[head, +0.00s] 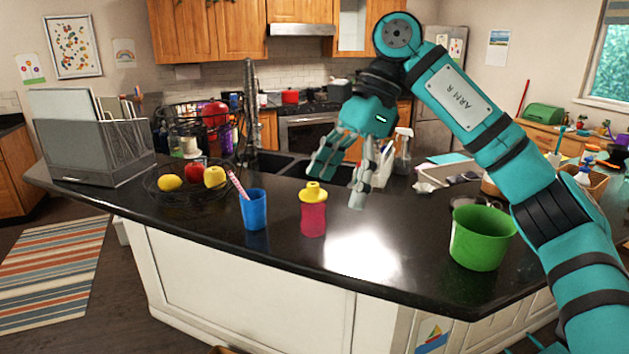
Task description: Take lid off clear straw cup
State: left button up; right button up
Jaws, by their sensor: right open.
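I cannot make out a clear straw cup. A red cup with a yellow lid (313,210) stands upright on the dark counter near its front edge. Left of it stands a blue cup (254,211) with a pink striped stick or straw leaning out of its top. My right gripper (339,188) is open and empty, fingers pointing down, above the counter and beyond the red cup to its upper right. It does not appear to touch anything. My left gripper is not in view.
A green bucket (478,247) stands at the right by my right arm. A wire fruit basket (160,190) and a grey file holder (95,150) are at the left. The dark sink (272,162) lies behind. The counter between the red cup and bucket is clear.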

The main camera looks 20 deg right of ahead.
aim_at(313, 194)
jog(key=i+l, duration=0.3)
jog(key=i, duration=0.2)
jog(key=i+l, duration=0.35)
jog(key=i, duration=0.15)
